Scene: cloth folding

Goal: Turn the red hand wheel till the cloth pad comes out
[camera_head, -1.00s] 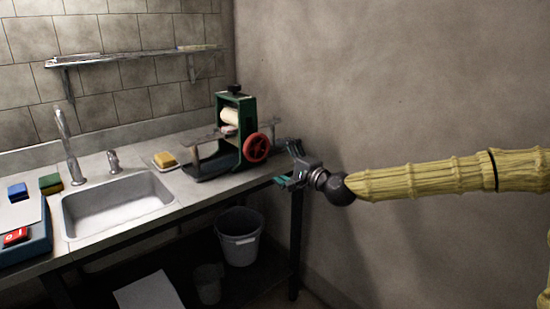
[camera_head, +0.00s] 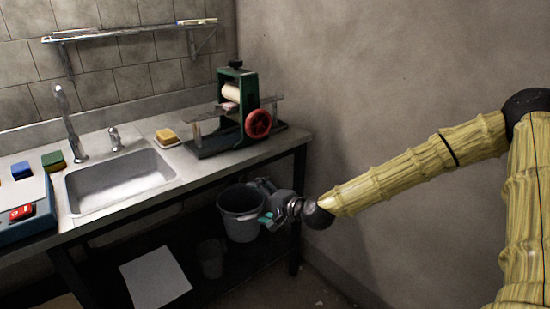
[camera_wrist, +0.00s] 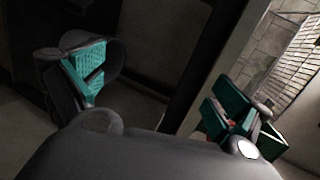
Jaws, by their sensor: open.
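The red hand wheel (camera_head: 258,123) is on the right side of a green-framed roller press (camera_head: 250,90) on the counter. A cream roller (camera_head: 232,92) shows inside the frame, with a small pinkish-white piece (camera_head: 229,106) below it. I cannot tell whether that piece is the cloth pad. My gripper (camera_head: 263,203) is open and empty, with teal finger pads. It is below the counter edge, well below the wheel and apart from it, in front of the bucket. In the wrist view my gripper (camera_wrist: 158,88) has its fingers wide apart with nothing between them.
A grey bucket (camera_head: 240,228) stands on the lower shelf behind my gripper. The counter's front edge (camera_head: 228,169) and a dark leg (camera_head: 297,205) are close by. A sink (camera_head: 115,182) and a yellow sponge (camera_head: 166,135) are left of the press. Bare wall is at right.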

